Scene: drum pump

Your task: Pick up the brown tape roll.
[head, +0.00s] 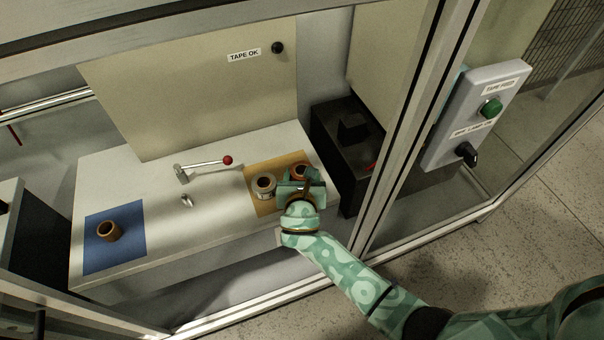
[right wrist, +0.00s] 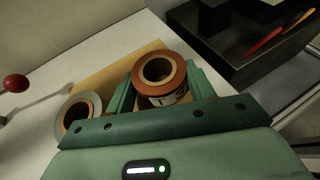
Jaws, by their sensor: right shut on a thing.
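The brown tape roll (head: 300,168) is at the right part of the tan mat (head: 262,205) on the white bench. In the right wrist view the brown tape roll (right wrist: 180,75) has a reddish-brown winding, a tan core and a printed label on its side. My right gripper (head: 301,182) is shut on it, with a green finger on each side in the right wrist view. I cannot tell whether the roll touches the mat. A grey tape roll (head: 264,194) stands on the mat just left of the gripper. My left gripper is not in view.
A brown core (head: 109,231) stands on a blue mat (head: 128,255) at the left. A lever with a red knob (head: 228,160) sits behind the mats. A black bin (head: 341,186) stands right of the bench. Enclosure frame posts (head: 400,130) flank the opening.

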